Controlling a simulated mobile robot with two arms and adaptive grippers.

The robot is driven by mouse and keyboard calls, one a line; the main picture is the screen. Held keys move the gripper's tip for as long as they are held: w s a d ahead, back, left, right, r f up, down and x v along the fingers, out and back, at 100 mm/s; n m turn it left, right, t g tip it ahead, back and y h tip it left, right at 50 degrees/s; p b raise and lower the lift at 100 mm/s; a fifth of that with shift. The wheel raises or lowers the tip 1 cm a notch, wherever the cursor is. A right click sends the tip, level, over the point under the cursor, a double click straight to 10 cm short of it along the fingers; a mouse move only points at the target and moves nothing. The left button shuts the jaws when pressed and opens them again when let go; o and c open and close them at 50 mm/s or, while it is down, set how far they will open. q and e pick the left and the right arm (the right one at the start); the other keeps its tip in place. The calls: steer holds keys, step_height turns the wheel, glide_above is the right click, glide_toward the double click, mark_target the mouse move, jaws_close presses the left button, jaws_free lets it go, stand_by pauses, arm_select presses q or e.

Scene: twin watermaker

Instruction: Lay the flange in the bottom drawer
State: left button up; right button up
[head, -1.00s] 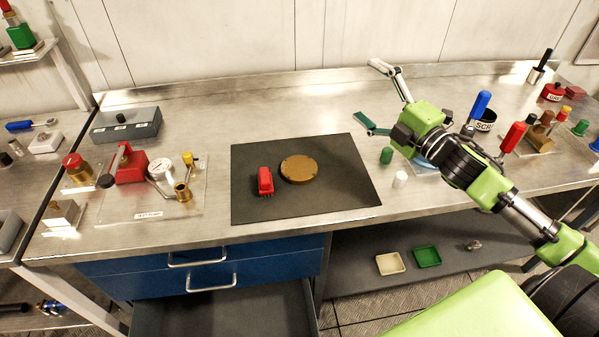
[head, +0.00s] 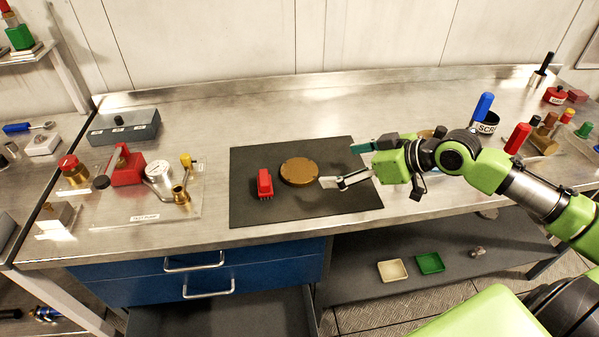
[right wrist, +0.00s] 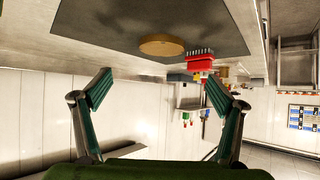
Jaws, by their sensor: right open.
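The flange (head: 299,171) is a round brown-bronze disc lying flat on the dark mat (head: 250,210). It also shows in the right wrist view (right wrist: 161,46). My right gripper (head: 336,164) is open and empty, just right of the flange and apart from it, over the mat's right part. In the right wrist view its two fingers (right wrist: 162,90) are spread wide, with the flange beyond them. The bottom drawer (head: 235,318) stands pulled out under the blue drawers, its grey inside partly in view. My left gripper is not in view.
A red brush-like block (head: 265,183) lies left of the flange on the mat. A test-pump board (head: 150,215) with gauge and valves stands at left. Blue drawer fronts (head: 290,262) are shut above the open drawer. A low shelf (head: 350,290) holds two small trays.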

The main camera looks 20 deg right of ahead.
mark_target(298, 168)
steer(key=shift+x, duration=0.85)
steer(key=p+x, duration=0.1)
steer(key=x, duration=0.4)
steer(key=shift+w+a+f, duration=0.1)
steer(key=shift+w+a, duration=0.15)
steer(key=p+x, duration=0.1)
steer(key=x, duration=0.3)
steer(key=shift+w+a+f, duration=0.2)
steer(key=shift+a+f, duration=0.1)
steer(key=shift+w+f, duration=0.15)
steer(key=shift+f, duration=0.05)
steer(key=c, duration=2.2)
steer(key=shift+o, duration=0.2)
steer(key=shift+r, duration=0.25)
